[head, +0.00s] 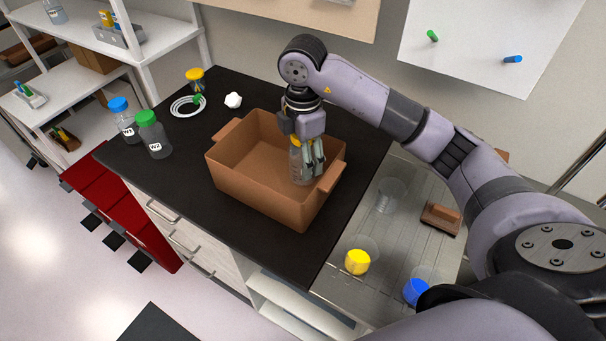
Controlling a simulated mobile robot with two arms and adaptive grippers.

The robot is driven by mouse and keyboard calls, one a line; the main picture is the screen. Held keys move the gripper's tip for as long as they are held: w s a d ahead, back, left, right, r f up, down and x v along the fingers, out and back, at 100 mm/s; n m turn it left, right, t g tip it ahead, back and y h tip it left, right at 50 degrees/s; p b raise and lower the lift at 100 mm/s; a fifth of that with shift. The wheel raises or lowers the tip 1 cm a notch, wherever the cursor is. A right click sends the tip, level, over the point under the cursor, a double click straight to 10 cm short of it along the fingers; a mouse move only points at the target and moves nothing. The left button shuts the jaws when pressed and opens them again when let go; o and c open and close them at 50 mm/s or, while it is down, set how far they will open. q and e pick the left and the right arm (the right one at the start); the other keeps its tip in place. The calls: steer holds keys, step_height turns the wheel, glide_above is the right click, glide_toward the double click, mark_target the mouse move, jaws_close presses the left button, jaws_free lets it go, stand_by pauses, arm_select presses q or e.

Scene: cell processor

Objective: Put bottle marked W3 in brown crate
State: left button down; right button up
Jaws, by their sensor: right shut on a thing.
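The brown crate (253,183) stands open on the black worktop. My right gripper (307,160) reaches down into its right part and is shut on a clear bottle with a yellow cap (297,168). The bottle is upright within the crate walls; I cannot tell if its base touches the floor of the crate, and no label can be read on it. A blue-capped bottle (125,123) and a green-capped bottle (154,140) stand left of the crate, with labels too small to read surely. My left gripper is not in view.
Beakers with yellow (357,262) and blue (416,290) contents stand to the right, near a brown-handled block (441,217). The worktop's front left is clear.

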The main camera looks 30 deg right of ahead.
steer(key=shift+f, duration=0.95)
step_height(320, 180, down, 4)
steer(key=shift+f+p, duration=0.1)
steer(key=shift+p, duration=0.5)
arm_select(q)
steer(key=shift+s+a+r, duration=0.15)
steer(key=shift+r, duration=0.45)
arm_select(e)
steer(key=shift+f, duration=0.15)
steer(key=shift+f, duration=0.2)
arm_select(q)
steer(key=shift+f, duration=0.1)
arm_select(e)
steer(key=o, duration=1.4)
steer(key=shift+r, duration=0.1)
